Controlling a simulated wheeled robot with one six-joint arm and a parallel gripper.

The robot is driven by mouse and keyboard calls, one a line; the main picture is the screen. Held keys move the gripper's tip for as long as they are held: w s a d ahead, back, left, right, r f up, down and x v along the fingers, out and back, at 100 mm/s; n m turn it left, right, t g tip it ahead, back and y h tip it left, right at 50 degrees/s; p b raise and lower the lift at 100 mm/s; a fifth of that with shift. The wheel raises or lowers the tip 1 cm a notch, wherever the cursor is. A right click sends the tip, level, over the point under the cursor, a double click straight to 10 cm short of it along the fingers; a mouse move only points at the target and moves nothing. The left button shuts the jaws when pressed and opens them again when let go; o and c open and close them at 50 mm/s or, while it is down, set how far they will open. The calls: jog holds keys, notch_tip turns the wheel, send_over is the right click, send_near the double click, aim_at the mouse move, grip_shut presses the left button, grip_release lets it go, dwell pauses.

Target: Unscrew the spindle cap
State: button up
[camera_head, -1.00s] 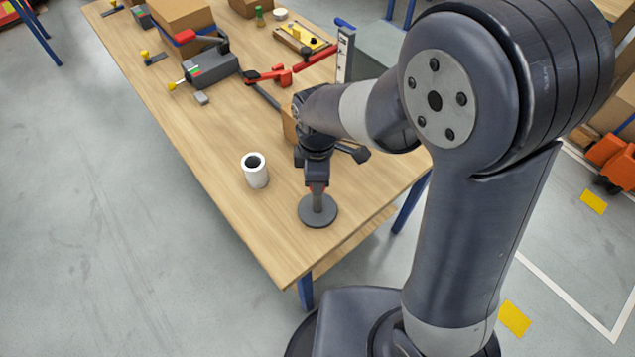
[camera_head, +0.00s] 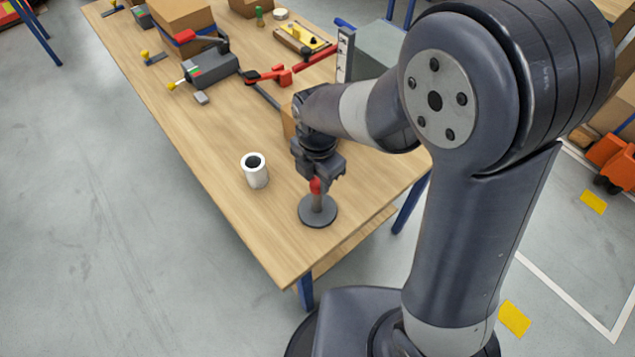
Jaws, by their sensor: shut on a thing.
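The spindle (camera_head: 319,211) is a grey post on a round dark base, upright near the front end of the wooden table. Its red cap (camera_head: 316,187) shows at the top of the post, right under my gripper. My gripper (camera_head: 317,181) points down and is shut on the cap, its jaws hiding part of it. The cap is in line with the post; I cannot tell whether there is a gap between them.
A white cup-like cylinder (camera_head: 256,171) with a dark opening stands left of the spindle on the table (camera_head: 215,150). Farther back are a grey device (camera_head: 211,69), red clamp-like parts (camera_head: 270,76) and cardboard boxes (camera_head: 181,14). The table's front corner is bare.

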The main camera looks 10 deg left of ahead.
jog(key=shift+n, duration=0.4)
jog(key=n, duration=0.9)
jog(key=shift+n, duration=0.4)
jog(key=o, duration=0.9)
